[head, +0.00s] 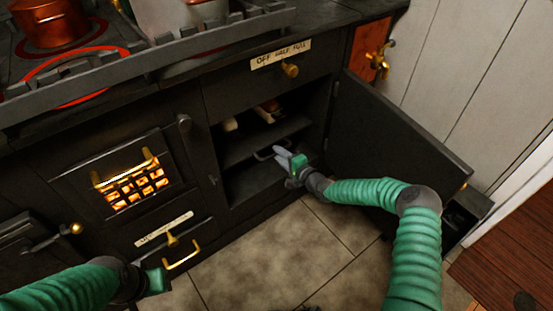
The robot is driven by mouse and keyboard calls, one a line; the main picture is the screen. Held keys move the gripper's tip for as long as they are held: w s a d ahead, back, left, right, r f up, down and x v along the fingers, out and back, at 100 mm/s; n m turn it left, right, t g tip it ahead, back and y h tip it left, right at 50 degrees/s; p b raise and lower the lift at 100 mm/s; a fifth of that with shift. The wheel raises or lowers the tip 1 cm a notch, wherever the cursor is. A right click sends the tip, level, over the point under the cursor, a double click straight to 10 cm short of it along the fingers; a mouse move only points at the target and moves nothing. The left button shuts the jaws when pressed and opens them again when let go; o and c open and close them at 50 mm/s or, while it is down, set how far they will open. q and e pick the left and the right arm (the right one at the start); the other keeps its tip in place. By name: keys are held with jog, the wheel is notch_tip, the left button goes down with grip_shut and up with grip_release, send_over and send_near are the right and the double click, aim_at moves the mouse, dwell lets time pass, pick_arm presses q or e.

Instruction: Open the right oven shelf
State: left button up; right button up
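The right oven compartment stands open, its dark door (395,140) swung out to the right. Inside is a dark shelf (243,149) with a thin metal handle (262,156) at its front edge. My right gripper (281,156) is at the compartment opening, its grey fingers close beside the right end of this handle. I cannot tell whether the fingers touch or grip it. My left gripper (157,281) is low at the left, in front of the stove and away from the shelf; its fingers are not clear.
Small pale items (230,124) lie in the upper part of the compartment. A glowing firebox (134,184) and a brass-handled drawer (182,257) are to the left. Tiled floor (265,255) in front is clear.

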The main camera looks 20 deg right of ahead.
jog(key=shift+x, duration=1.2)
jog(key=shift+r, duration=0.1)
grip_shut()
jog(key=shift+s, duration=0.15)
